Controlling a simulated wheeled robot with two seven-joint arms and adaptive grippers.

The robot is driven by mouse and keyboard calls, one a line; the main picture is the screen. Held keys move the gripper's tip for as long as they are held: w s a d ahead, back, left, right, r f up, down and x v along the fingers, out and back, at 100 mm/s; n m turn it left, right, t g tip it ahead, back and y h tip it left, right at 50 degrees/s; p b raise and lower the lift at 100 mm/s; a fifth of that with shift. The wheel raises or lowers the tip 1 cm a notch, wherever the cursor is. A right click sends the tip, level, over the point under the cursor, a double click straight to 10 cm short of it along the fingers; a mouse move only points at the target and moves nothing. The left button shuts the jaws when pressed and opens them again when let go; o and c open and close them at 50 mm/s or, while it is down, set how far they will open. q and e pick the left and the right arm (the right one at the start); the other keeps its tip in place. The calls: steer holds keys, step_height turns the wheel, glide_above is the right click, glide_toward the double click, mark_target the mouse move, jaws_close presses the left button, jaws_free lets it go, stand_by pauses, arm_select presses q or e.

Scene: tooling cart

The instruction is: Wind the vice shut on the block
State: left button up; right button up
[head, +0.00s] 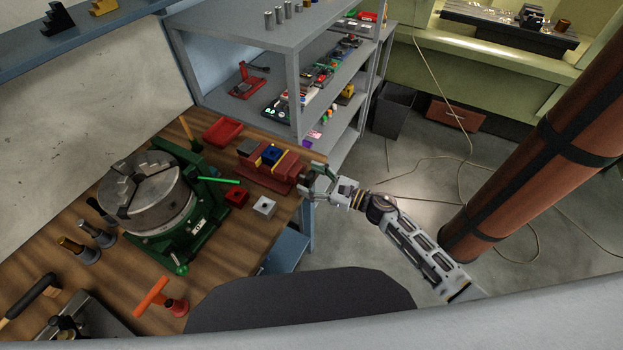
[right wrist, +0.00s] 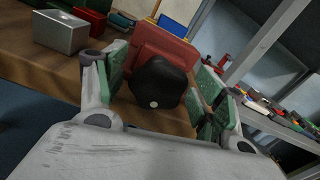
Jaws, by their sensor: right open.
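The red vice (head: 282,172) stands at the right end of the wooden bench. A blue block (head: 271,154) sits at its jaws; whether both jaws touch it cannot be told. My right gripper (head: 312,181) is at the vice's outer end. In the right wrist view, its green-padded fingers (right wrist: 160,88) are open, one on each side of the vice's dark round knob (right wrist: 157,82). The red vice end (right wrist: 165,45) shows behind the knob. Contact between the pads and the knob is not clear. My left gripper is not in view.
A grey cube (head: 264,207) and a red block (head: 237,197) lie beside the vice. A round chuck (head: 147,190) on a green base stands to the left. A red tray (head: 222,131) lies behind. A grey shelf unit (head: 262,32) rises beyond the bench end.

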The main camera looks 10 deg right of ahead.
steer(key=shift+c, duration=0.3)
steer(key=c, duration=1)
steer(key=shift+o, duration=0.2)
steer(key=shift+m, duration=0.4)
steer(key=shift+m+b, duration=0.35)
steer(key=shift+m, duration=0.85)
steer(key=shift+w+d+m, duration=0.15)
steer(key=shift+m, duration=1.65)
steer(key=o, duration=1)
